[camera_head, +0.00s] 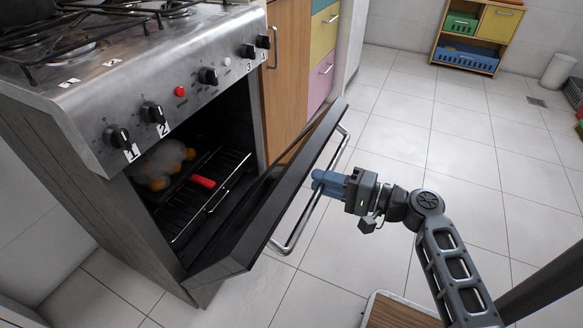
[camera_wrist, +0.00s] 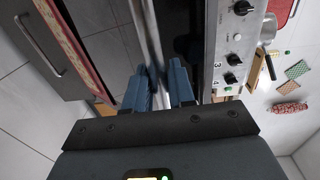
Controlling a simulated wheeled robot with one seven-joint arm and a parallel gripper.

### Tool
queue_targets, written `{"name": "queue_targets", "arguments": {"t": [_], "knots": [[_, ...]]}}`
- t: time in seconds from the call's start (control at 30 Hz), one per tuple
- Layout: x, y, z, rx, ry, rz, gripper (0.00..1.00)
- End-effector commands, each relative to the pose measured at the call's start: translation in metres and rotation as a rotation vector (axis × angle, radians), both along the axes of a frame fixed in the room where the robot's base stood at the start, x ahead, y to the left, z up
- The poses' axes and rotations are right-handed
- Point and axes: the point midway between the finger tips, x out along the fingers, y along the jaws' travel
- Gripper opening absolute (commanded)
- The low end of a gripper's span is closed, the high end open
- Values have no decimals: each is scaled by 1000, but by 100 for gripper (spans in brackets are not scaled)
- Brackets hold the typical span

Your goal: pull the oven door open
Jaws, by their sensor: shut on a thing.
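The oven (camera_head: 108,100) is a steel stove on the left in the head view. Its door (camera_head: 265,200) is dark and stands partly open, tilted outward from the top. A metal bar handle (camera_head: 290,236) runs along the door's outer face. My gripper (camera_head: 322,182) has blue fingers and is shut on the handle bar, near its middle. In the wrist view, the two blue fingers (camera_wrist: 162,82) lie either side of the handle bar; the exact contact is partly hidden. Inside the oven are a wire rack (camera_head: 200,208), a red object (camera_head: 202,182) and a pale, orange-tipped item (camera_head: 160,165).
Numbered knobs (camera_head: 152,112) line the stove front. A wooden cabinet (camera_head: 285,65) and coloured drawers (camera_head: 322,35) stand beside the oven. A small shelf with baskets (camera_head: 467,57) is at the back. The tiled floor (camera_head: 450,135) is largely clear. A wooden-topped piece (camera_head: 398,312) is at the bottom.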

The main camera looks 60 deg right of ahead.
Motion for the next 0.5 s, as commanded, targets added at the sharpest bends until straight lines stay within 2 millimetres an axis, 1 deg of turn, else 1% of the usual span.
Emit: {"name": "queue_targets", "arguments": {"t": [0.03,0.1,0.17,0.2,0.3,0.4,0.47,0.5], "knots": [[-15,0,-29,4,8,-3,0],[-34,-1,-50,5,7,-3,0],[-48,-1,-68,5,7,-2,0],[-58,-1,-81,6,7,-1,0],[-78,-2,-109,5,6,-1,0],[-94,-3,-135,5,5,1,0],[-101,-3,-149,5,4,1,0],[-106,-3,-158,8,-27,1,0]]}}
